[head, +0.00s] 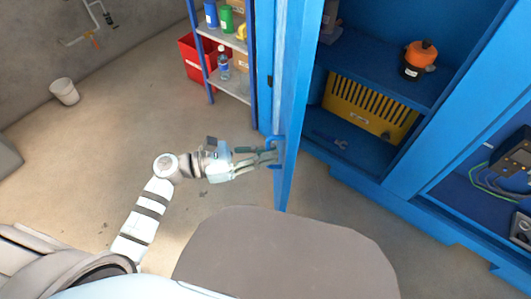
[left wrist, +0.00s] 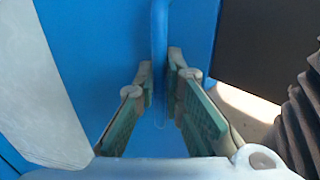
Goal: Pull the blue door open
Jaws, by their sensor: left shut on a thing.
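The blue door (head: 294,75) stands swung out from the blue cabinet, seen nearly edge-on in the head view. Its blue handle (head: 272,151) is on the door's left face. My left gripper (head: 272,156) reaches in from the left and is shut on the handle. In the left wrist view the handle (left wrist: 159,45) runs down between the two green-padded fingers (left wrist: 162,90), in front of the blue door face (left wrist: 100,60). My right gripper is not in view.
The open cabinet holds a yellow slotted box (head: 368,108), an orange-and-black pot (head: 418,60) and a wrench (head: 333,141). A shelf rack (head: 230,85) with bottles and a red bin (head: 193,62) stand behind the door. A white bucket (head: 64,91) stands farther left. Floor left of the door is clear.

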